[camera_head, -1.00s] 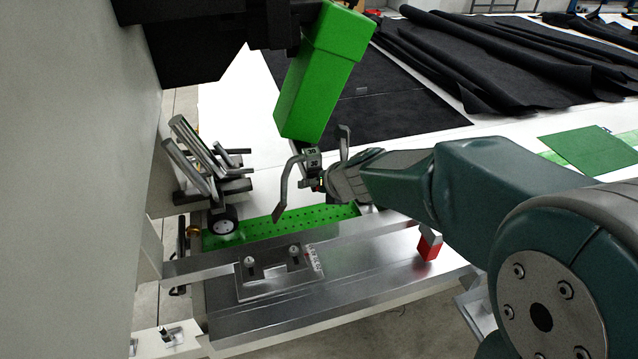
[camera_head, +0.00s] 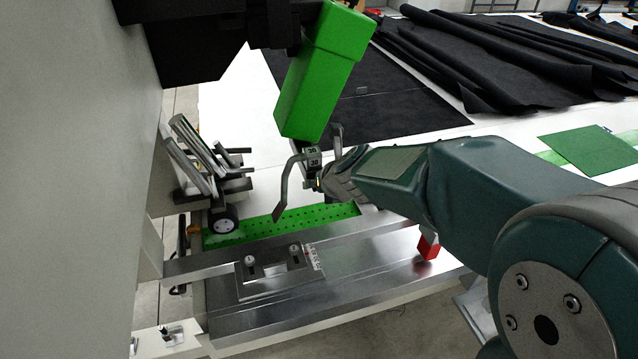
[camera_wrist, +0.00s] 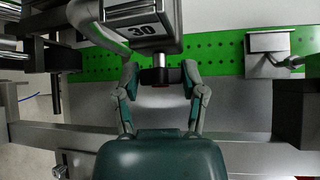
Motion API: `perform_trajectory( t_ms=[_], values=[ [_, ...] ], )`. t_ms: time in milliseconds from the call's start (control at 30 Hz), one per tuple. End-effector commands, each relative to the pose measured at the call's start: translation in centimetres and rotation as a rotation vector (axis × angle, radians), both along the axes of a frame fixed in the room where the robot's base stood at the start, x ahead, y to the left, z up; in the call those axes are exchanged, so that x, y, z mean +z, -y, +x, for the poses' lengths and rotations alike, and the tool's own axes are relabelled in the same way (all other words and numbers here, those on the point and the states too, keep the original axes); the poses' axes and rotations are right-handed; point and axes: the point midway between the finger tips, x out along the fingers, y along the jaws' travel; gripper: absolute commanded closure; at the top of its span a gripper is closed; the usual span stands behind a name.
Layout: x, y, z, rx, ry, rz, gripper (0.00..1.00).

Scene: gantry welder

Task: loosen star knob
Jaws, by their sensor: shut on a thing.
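In the wrist view, a small black knob (camera_wrist: 160,76) sits below a short silver shaft, under a grey unit marked "30" (camera_wrist: 142,28). My gripper (camera_wrist: 160,77) has one finger on each side of the black knob, and its fingertips close on it. The knob's star shape cannot be made out from here. In the head view, my gripper (camera_head: 324,182) is at the small unit marked "30" (camera_head: 313,160), below the green block (camera_head: 318,75). The knob is hidden or too small to tell there.
A green perforated strip (camera_head: 285,222) runs along the metal bed (camera_head: 340,285). Curved grey handles (camera_head: 283,190) flank the marked unit. A bolted plate (camera_head: 275,275) lies in front, and a red block (camera_head: 428,247) is to the right. A grey wall (camera_head: 70,180) closes the left.

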Motion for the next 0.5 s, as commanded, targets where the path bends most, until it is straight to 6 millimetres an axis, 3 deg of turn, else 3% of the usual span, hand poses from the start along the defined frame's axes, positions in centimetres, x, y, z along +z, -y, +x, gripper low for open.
perform_trajectory(
  t_ms=[433,467,500],
  values=[
    [-0.2,-0.05,-0.09,0.002,0.005,-0.025,0.94],
    [-0.19,-0.05,-0.08,0.002,0.005,-0.025,0.42],
    [-0.19,-0.05,-0.08,0.002,0.005,-0.025,0.24]
  ],
)
